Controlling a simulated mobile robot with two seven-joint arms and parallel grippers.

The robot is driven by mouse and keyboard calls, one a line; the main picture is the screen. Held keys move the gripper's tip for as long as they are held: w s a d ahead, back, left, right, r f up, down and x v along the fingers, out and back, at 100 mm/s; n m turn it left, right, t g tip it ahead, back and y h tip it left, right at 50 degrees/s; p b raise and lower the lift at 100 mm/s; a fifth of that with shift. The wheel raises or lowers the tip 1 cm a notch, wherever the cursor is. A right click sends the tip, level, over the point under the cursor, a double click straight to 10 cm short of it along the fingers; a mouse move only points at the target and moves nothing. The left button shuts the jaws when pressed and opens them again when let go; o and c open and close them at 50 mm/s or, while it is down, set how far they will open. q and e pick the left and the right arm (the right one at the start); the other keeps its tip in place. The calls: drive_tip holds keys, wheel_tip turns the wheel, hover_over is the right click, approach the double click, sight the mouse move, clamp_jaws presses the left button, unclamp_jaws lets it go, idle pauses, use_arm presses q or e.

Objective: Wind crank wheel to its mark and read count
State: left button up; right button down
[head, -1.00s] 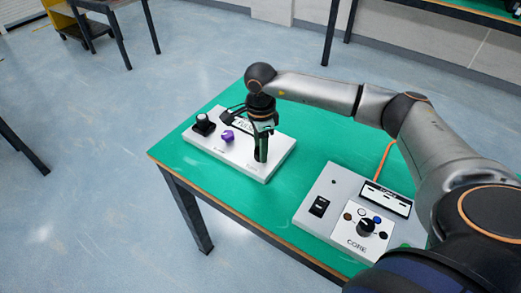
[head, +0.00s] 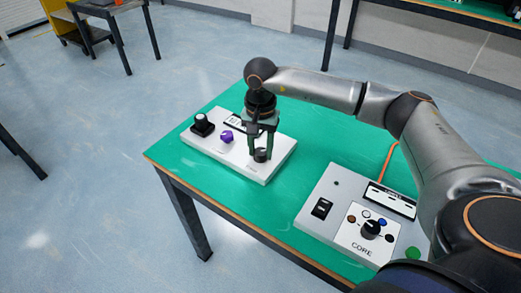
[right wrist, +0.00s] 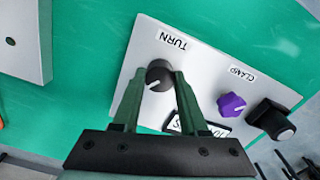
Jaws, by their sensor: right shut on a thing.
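A white box (head: 255,173) on the green table carries the controls. Its dark round knob (head: 261,156), beside the word TURN in the right wrist view (right wrist: 159,72), has a pale pointer line on its top. My right gripper (head: 261,150) points down from above and is shut on this knob, with one finger on each side. A purple knob (right wrist: 231,104) and a black clamp part (right wrist: 271,119) near the CLAMP label stand farther along the box. A black-framed display (right wrist: 214,129) is partly hidden by a finger, and I cannot read a count. My left gripper is not in view.
Bare green table lies between both boxes.

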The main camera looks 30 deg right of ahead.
sight(260, 151)
drive_tip(key=n, duration=0.3)
drive_tip(key=shift+n+b, duration=0.3)
drive_tip(key=shift+b, duration=0.1)
drive_tip(key=shift+n+b, duration=0.3)
drive_tip(key=shift+n, duration=1.5)
drive_tip(key=shift+c, duration=2.2)
unclamp_jaws()
drive_tip(key=shift+r, duration=0.1)
wheel_tip(260, 151, up, 12)
drive_tip(key=p, duration=0.1)
drive_tip(key=shift+r, duration=0.2)
